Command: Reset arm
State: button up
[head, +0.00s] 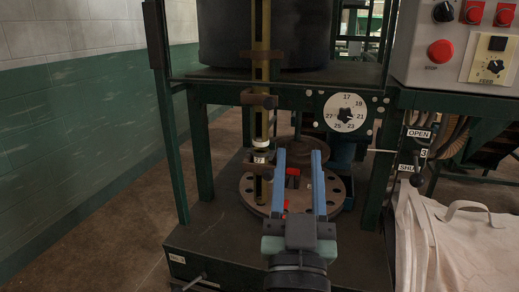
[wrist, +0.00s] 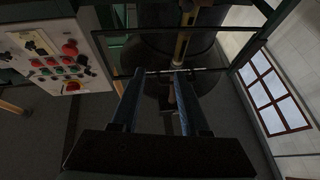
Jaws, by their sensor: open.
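My gripper (head: 299,180) is open, with two long blue fingers apart and nothing held between them. In the head view it stands in front of the green machine frame, its fingertips overlapping the round drilled plate (head: 249,193) at the base. In the wrist view my gripper (wrist: 178,80) also shows open, pointing toward the frame and a dark drum. I cannot tell how far the fingertips are from the machine.
A numbered dial (head: 345,112) sits on the crossbar. A control panel (head: 455,45) with red buttons is at upper right. A white bulk bag (head: 460,245) stands at lower right. A vertical yellowish bar (head: 261,45) runs down the frame. Floor (head: 110,225) at left is clear.

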jog(key=s+a+r+t+y+p, duration=0.15)
jog(key=s+r, duration=0.25)
jog(key=r, duration=0.4)
jog(key=s+a+r+n+t+b, duration=0.1)
jog(key=s+a+r, duration=0.1)
jog(key=s+r, duration=0.4)
jog(key=s+a+r+t+y+p, duration=0.1)
jog(key=s+a+r+t, duration=0.15)
jog(key=r, duration=0.65)
notch_tip(320, 180, up, 18)
jog(key=g+p, duration=0.1)
jog(key=p, duration=1.7)
jog(key=shift+d+p, duration=0.3)
